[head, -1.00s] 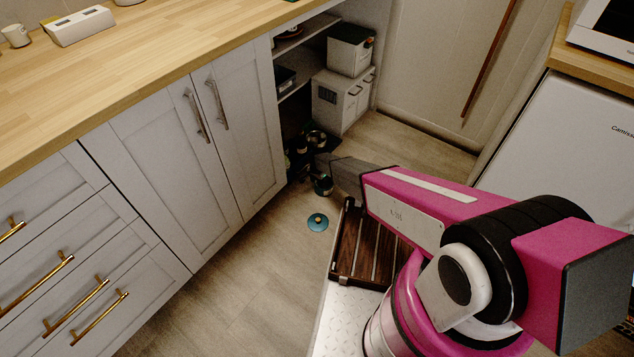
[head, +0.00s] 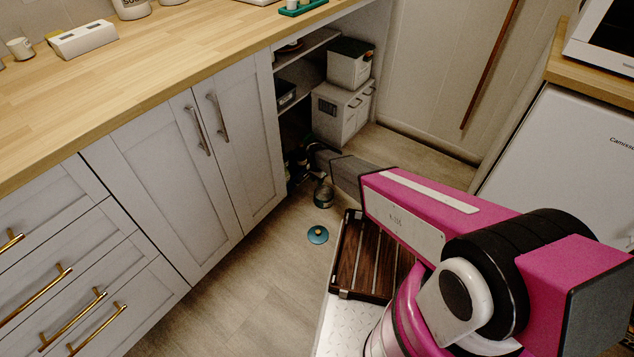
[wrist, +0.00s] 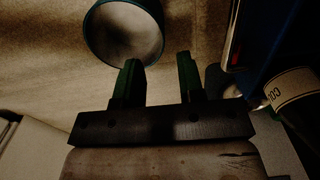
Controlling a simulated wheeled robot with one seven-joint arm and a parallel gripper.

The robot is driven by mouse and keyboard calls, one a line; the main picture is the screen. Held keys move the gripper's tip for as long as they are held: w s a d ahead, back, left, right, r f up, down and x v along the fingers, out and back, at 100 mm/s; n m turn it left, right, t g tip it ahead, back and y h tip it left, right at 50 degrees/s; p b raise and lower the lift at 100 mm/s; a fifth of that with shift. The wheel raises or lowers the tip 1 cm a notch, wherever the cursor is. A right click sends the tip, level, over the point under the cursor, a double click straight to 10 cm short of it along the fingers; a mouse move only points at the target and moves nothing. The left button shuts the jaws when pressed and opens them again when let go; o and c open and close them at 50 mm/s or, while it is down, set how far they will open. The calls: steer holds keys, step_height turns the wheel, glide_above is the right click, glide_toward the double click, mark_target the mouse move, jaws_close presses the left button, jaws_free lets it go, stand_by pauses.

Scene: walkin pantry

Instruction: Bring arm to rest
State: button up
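My pink and black arm reaches out over the floor in the head view, toward the lower open shelf in the corner. In the wrist view my gripper (wrist: 160,85) has its two dark green fingers spread apart, with nothing between them. A round teal-rimmed container (wrist: 125,32) with a pale inside lies just beyond the fingertips, apart from them. In the head view a small teal container (head: 323,194) stands on the floor by the arm's far end. The gripper's fingers are hard to make out in the head view.
A teal lid (head: 318,234) lies on the floor. A slatted wooden tray (head: 368,254) is beside my arm. White cabinets (head: 180,165) line the left and a white appliance (head: 570,165) stands at right. A labelled item (wrist: 290,88) is close right of the fingers. Floor is clear at front left.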

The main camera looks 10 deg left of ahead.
steer(key=s+d+r+n, duration=0.1)
steer(key=s+d+r, duration=0.2)
steer(key=d+r, duration=0.95)
steer(key=s+d+r+n, duration=0.1)
steer(key=s+d+r, duration=0.1)
steer(key=d+r, duration=1.05)
steer(key=s+d+r+n, duration=0.3)
steer(key=s+d+r, duration=1.2)
steer(key=d+r, duration=0.3)
steer(key=shift+s+d, duration=0.2)
steer(key=shift+d, duration=0.25)
